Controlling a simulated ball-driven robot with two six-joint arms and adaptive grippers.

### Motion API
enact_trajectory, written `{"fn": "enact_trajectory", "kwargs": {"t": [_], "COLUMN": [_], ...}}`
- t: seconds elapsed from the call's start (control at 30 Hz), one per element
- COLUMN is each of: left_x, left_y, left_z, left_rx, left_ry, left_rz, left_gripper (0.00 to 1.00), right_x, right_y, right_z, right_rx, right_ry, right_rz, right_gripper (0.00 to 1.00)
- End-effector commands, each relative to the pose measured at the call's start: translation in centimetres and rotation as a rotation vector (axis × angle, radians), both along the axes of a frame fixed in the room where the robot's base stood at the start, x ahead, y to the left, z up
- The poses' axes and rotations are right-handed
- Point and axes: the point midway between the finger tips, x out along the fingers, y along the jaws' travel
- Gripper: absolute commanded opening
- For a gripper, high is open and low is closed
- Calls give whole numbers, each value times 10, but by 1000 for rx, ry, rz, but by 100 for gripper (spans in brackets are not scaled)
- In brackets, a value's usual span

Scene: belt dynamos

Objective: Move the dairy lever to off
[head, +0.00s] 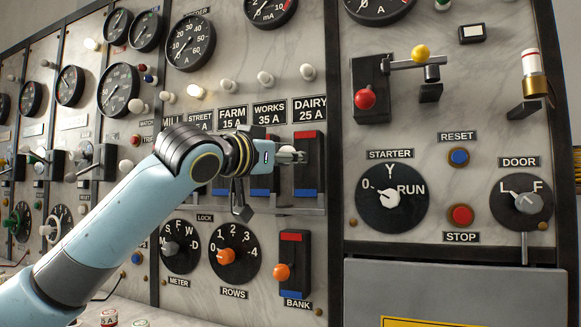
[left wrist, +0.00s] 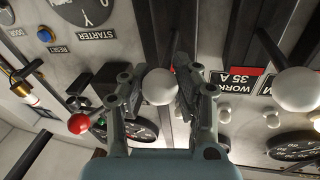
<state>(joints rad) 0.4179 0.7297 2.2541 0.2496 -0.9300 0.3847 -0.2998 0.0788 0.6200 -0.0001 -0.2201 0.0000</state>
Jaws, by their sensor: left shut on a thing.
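The dairy switch (head: 307,178) is a dark upright plate with a red band at the top and a blue band at the bottom, under the label DAIRY 25 A (head: 310,109). My left gripper (head: 291,156) is in front of it, roughly mid-height on the plate. In the left wrist view, which is turned upside down, the gripper's two fingers (left wrist: 160,92) are shut on the lever's white ball knob (left wrist: 159,86). The lever's stem is mostly hidden, and its exact angle is hard to tell. My right gripper is not in view.
The works switch (head: 265,182) is close on the left, partly behind my arm; a white knob (left wrist: 297,90) stands beside the gripper. A rail (head: 312,211) runs below the switches. Right of them are a red-knobbed lever (head: 365,98) and the starter dial (head: 391,198).

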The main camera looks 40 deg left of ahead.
Motion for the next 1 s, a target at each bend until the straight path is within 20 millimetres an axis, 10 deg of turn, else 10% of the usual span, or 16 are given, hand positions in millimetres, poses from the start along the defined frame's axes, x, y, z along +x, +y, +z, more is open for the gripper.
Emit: {"fn": "enact_trajectory", "kwargs": {"t": [0.73,0.77,1.0], "left_x": [0,0,0], "left_y": [0,0,0], "left_z": [-13,-13,-12], "left_rx": [-4,-3,-2], "left_ry": [13,13,9], "left_rz": [0,0,0], "left_gripper": [0,30,56], "right_x": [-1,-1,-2], "right_y": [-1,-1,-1], "right_z": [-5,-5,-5], "right_rx": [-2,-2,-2], "right_ry": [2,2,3], "right_rz": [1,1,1], "right_gripper": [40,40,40]}}
